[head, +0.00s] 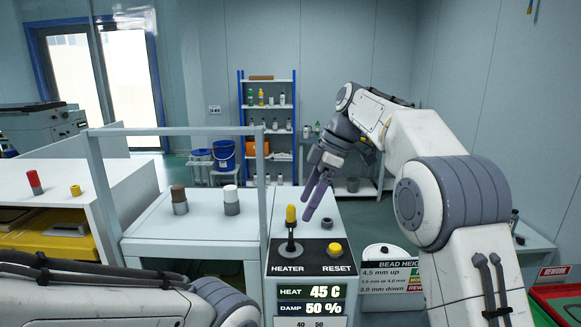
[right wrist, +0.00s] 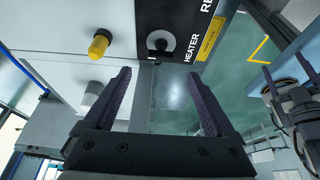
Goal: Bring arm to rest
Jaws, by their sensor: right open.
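My right gripper (head: 316,196) hangs over the right end of the white bench in the head view. Its purple fingers point down and are spread, with nothing between them; the right wrist view also shows the empty gap (right wrist: 166,75). In the head view the fingertips appear just right of a yellow-topped post (head: 290,214), which also shows in the wrist view (right wrist: 99,45).
A grey frame (head: 180,131) rises over the bench. A brown-topped post (head: 179,199) and a white-topped post (head: 231,199) stand there. The HEAT and DAMP display (head: 310,299) faces me. A bead height sign (head: 391,275) and a green bin (head: 560,308) are at right.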

